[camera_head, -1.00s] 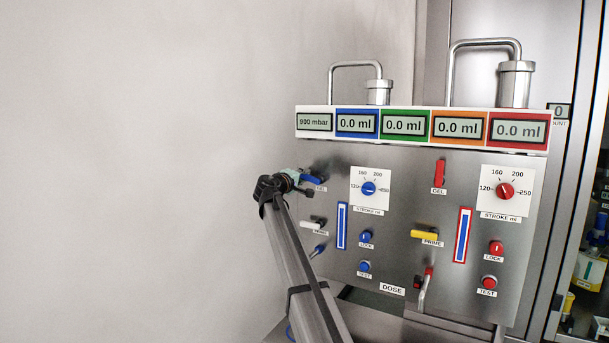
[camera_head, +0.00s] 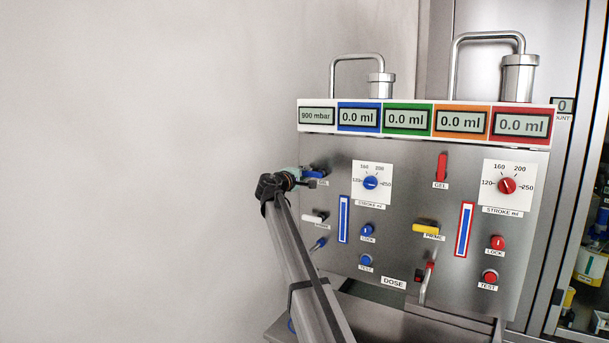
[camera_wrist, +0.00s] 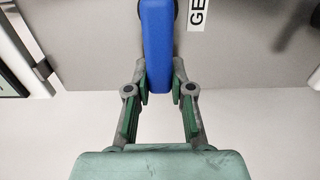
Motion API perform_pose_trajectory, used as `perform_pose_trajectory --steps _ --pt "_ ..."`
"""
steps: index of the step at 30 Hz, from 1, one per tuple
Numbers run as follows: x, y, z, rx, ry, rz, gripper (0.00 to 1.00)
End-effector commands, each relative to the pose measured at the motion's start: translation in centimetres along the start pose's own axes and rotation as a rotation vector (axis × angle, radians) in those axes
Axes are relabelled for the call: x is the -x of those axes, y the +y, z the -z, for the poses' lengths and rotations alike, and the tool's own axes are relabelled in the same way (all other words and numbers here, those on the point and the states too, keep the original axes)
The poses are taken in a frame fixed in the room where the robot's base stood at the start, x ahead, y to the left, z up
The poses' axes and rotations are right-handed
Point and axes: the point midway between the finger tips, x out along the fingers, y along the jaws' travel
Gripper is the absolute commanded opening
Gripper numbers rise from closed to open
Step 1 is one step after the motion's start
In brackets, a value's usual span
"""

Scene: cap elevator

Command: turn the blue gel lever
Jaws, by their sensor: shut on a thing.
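The blue gel lever (camera_head: 313,174) sits at the upper left of the steel panel, above its GEL label. It points to the left in the head view and lies about level. In the wrist view the blue lever (camera_wrist: 157,45) reaches down from the top between the finger pads. My gripper (camera_wrist: 160,85) is shut on the lever's free end, one finger on each side. In the head view my gripper (camera_head: 296,178) comes from the lower left and partly hides the lever's end.
A blue stroke dial (camera_head: 371,183) is right of the lever. A white lever (camera_head: 314,218) and a small blue-tipped lever (camera_head: 318,243) are below it. A red gel lever (camera_head: 441,167) stands upright farther right. Free room lies left of the panel, before the plain wall.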

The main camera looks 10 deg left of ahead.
Motion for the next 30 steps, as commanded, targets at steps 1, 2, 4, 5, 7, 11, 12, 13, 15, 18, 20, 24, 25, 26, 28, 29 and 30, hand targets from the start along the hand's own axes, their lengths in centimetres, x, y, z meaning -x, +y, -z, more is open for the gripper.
perform_pose_trajectory --steps 1,2,4,5,7,11,12,13,15,18,20,24,25,26,28,29,30 --pt "0.0 0.0 0.0 0.002 0.0 0.0 0.32" --pt "0.0 0.0 0.0 0.002 0.0 0.0 0.43" --pt "0.0 0.0 0.0 0.001 0.0 0.0 0.48" --pt "0.0 0.0 0.0 0.001 0.0 0.0 0.48" --pt "0.0 0.0 0.0 0.001 -0.001 0.0 0.48" --pt "0.0 0.0 0.0 0.0 -0.001 0.0 0.48" --pt "0.1 0.0 0.0 0.0 -0.001 0.0 0.48" --pt "0.2 0.0 0.0 0.0 0.0 0.0 0.48" --pt "0.6 0.0 -0.1 -0.001 0.0 0.0 0.48" --pt "1.7 0.0 -0.1 -0.001 0.0 0.0 0.48" --pt "2.6 0.0 -0.2 -0.001 0.001 0.0 0.48" --pt "5.3 -0.1 -0.2 -0.001 0.001 0.0 0.48" --pt "5.9 -0.1 -0.2 -0.001 0.001 0.0 0.48" --pt "6.5 -0.1 -0.2 -0.001 0.001 0.0 0.48" --pt "7.8 -0.1 -0.1 -0.001 0.002 0.0 0.48" --pt "8.4 -0.1 -0.1 -0.001 0.001 0.0 0.48" --pt "9.0 -0.1 -0.2 0.0 0.001 0.0 0.48"
